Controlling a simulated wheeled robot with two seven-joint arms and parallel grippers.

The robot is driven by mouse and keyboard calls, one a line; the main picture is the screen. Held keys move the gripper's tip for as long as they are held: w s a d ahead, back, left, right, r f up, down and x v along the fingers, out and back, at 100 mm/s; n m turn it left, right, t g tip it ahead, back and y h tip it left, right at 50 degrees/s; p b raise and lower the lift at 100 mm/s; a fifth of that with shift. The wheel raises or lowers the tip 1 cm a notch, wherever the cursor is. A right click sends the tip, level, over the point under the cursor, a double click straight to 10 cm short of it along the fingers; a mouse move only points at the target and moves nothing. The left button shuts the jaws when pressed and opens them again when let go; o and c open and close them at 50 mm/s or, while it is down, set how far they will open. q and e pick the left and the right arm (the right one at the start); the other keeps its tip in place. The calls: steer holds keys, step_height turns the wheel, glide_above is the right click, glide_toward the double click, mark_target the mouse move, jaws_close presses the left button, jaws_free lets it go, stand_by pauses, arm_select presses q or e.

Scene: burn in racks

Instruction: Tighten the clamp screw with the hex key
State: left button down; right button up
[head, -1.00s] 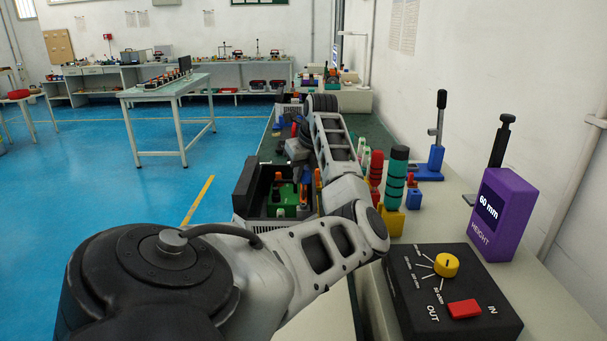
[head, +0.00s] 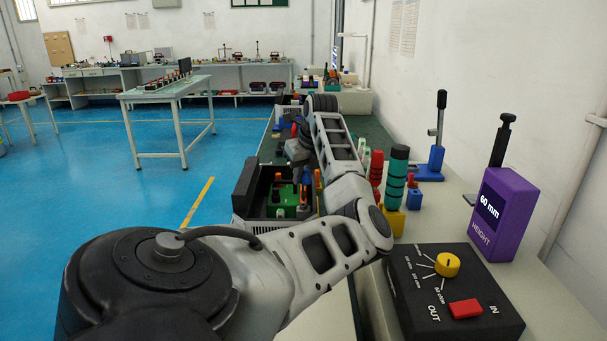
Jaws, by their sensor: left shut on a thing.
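My left arm reaches away from me over the bench on the right, and its forearm bends down at the far end. My left gripper (head: 294,152) is small and partly hidden behind my own forearm. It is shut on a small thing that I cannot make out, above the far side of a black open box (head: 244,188). In this box a green block (head: 283,196) stands with orange-topped parts. I cannot pick out the hex key or the clamp screw for certain. My right gripper is not in view.
A black control box (head: 455,290) with a yellow knob and red switch stands near right. Beside it is a purple height gauge (head: 502,213) reading 60 mm. A green ringed column (head: 396,178), a red one (head: 376,168) and a blue lever clamp (head: 432,162) stand close to my forearm.

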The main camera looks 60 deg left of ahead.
arm_select(q)
steer(key=shift+f+b, duration=0.7)
steer(key=shift+f, duration=0.15)
steer(key=c, duration=1.2)
jaws_free()
steer(key=shift+c, duration=0.2)
